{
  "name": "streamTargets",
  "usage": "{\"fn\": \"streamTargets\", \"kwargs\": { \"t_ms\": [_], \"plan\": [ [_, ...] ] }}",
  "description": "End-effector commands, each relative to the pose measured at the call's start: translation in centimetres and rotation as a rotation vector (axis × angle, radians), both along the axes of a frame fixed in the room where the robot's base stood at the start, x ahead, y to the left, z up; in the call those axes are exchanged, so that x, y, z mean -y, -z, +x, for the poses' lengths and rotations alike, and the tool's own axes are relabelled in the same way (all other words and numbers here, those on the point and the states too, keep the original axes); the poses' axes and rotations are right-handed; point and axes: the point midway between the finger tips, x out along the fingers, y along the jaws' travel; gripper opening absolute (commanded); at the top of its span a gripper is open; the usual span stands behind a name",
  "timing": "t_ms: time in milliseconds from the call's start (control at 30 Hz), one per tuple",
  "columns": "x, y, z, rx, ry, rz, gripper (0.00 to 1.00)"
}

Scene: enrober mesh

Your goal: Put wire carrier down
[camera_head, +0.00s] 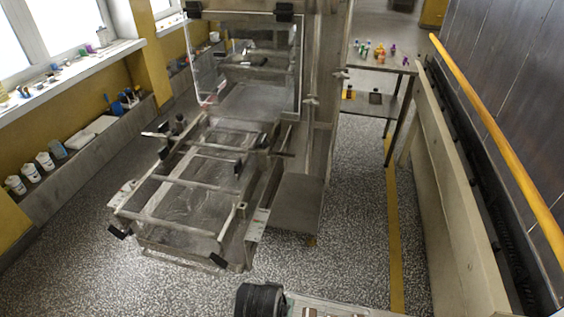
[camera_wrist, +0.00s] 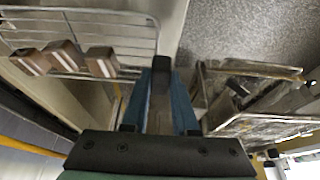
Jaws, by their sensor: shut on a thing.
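The wire carrier (camera_wrist: 120,28) is a pale wire grid at the upper left of the wrist view, with several brown blocks with pale stripes (camera_wrist: 68,55) lying on it. In the head view part of the carrier (camera_head: 345,309) shows at the bottom edge, cut off by the frame. My gripper (camera_wrist: 160,72) is in the middle of the wrist view, its blue-sided fingers shut on the carrier near its side. The exact grip point is hidden by the fingers. The carrier is held above the floor.
A metal machine frame with an open bed (camera_head: 190,190) stands left of centre, with a clear panel (camera_head: 250,60) behind it. A side table (camera_head: 385,62) holds small colourful items. A wall with a yellow rail (camera_head: 500,150) bounds the right. Speckled floor (camera_head: 350,220) is open between.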

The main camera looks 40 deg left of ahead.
Motion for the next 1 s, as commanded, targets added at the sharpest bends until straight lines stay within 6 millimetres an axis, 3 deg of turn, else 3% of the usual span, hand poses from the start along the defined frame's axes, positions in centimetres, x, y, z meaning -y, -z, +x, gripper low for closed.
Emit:
{"fn": "streamTargets", "kwargs": {
  "t_ms": [467,867,900,1000],
  "plan": [
    [0.1,5.8,0.1,0.002,0.002,-0.001,0.0],
    [0.0,6.5,0.1,0.003,0.002,0.0,0.0],
    [0.1,6.4,0.0,0.002,0.001,0.001,0.34],
    [0.0,6.4,0.0,0.002,0.001,0.001,0.52]
  ]
}}
